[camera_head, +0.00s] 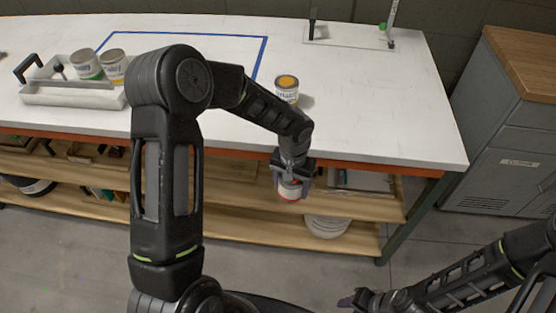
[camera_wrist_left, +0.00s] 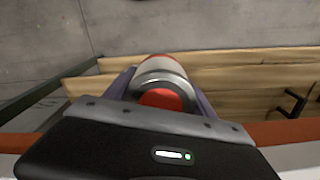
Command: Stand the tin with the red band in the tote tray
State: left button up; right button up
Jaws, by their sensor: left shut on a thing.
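The tin with the red band (camera_head: 289,190) is between the fingers of my left gripper (camera_head: 291,178), which is shut on it. They hang in front of the bench's front edge, over the open shelves. In the left wrist view the tin (camera_wrist_left: 162,84) shows a silver rim and a red top. The tote tray (camera_head: 70,98) is white with a dark handle and sits at the bench's left side. It holds a green-banded tin (camera_head: 87,66) and an orange-banded tin (camera_head: 114,68). My right gripper (camera_head: 362,300) is low at the bottom right; its jaws are unclear.
A yellow-topped tin (camera_head: 287,90) stands on the bench, close to my left forearm. A blue tape outline (camera_head: 262,58) marks the bench's back middle. A stand with a green part (camera_head: 383,27) is at the back right. The bench's right side is clear.

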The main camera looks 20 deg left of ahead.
aim_at(67, 76)
jog(key=k+j, duration=0.1)
jog(key=j, duration=0.35)
jog(key=k+j, duration=0.1)
jog(key=j, duration=0.4)
jog(key=k+j, duration=0.1)
jog(key=j, duration=0.35)
jog(key=k+j, duration=0.1)
jog(key=j, duration=0.35)
jog(key=k+j, duration=0.1)
jog(key=j, duration=0.4)
jog(key=k+j, duration=0.1)
jog(key=j, duration=0.35)
jog(key=k+j, duration=0.1)
jog(key=j, duration=0.4)
